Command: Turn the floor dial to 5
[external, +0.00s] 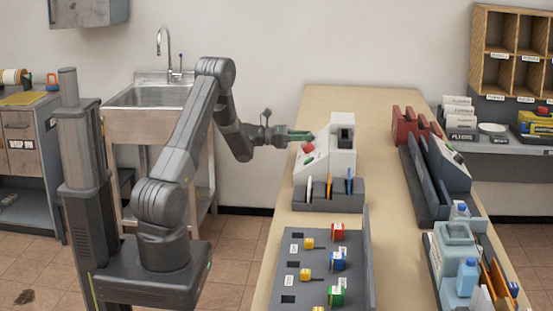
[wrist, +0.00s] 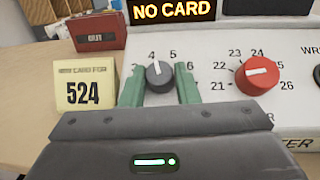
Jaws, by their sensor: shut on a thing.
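The floor dial, a dark grey knob (wrist: 159,77) with a white pointer line, sits on the white panel (wrist: 215,110) in the wrist view. In the external view my gripper (external: 300,135) reaches the white machine (external: 342,160) from the left; the grey knob is hidden there.
A red knob (wrist: 258,77), numbered in the twenties, sits to the right on the panel. A "NO CARD" display (wrist: 173,11) is above. A yellow card reading 524 (wrist: 85,88) and a red "OUT" box (wrist: 93,33) stand left. Card slots (external: 330,195) front the machine.

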